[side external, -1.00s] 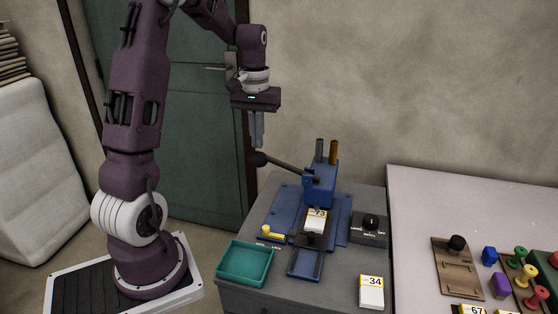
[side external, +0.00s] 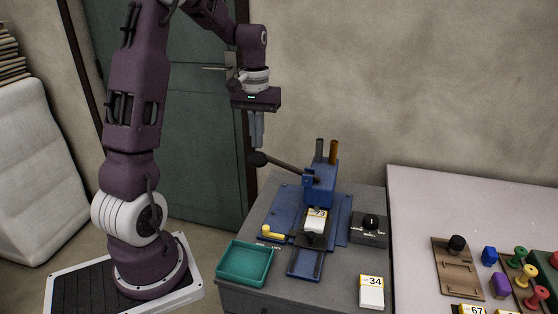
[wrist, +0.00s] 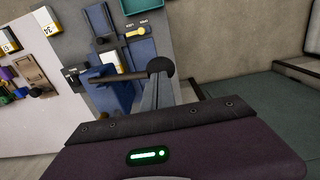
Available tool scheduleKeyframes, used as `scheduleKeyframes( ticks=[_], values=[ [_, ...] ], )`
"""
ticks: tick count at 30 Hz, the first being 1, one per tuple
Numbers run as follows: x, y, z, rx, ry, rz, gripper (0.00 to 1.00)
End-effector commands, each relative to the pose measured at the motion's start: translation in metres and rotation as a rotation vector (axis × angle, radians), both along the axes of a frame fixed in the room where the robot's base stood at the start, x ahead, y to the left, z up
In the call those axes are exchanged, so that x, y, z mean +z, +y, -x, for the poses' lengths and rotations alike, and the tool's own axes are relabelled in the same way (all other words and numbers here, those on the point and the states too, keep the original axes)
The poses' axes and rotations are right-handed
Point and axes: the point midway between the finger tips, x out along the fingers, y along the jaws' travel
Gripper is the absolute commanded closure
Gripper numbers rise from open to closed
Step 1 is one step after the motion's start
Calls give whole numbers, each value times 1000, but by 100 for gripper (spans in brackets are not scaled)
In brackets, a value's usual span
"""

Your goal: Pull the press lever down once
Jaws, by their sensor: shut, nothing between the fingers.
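The blue press (side external: 320,187) stands on the grey cabinet. Its lever (side external: 284,165) is a dark rod reaching out left from the press head and ending in a black ball knob (side external: 258,159). The lever is tilted, with the knob slightly higher than the pivot. My gripper (side external: 257,146) points down with its fingers shut and empty, tips right at the top of the knob; I cannot tell whether they touch. In the wrist view the knob (wrist: 160,67) shows just beyond the fingers (wrist: 155,95). A white card (side external: 315,222) lies under the press head.
A teal tray (side external: 221,263), a yellow handle (side external: 271,233), a black dial box (side external: 369,229) and a card marked 34 (side external: 371,292) are on the cabinet (side external: 340,290). A pale table (side external: 425,200) with several small coloured parts is at right. The space left of the knob is clear.

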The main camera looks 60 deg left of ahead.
Motion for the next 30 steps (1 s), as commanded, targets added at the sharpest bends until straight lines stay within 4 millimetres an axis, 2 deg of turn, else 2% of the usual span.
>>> scheduleKeyframes(
  ticks=[12,30],
  values=[
    [-1,0,0,0,1,1,100],
    [-31,0,0,0,1,1,100]
  ],
)
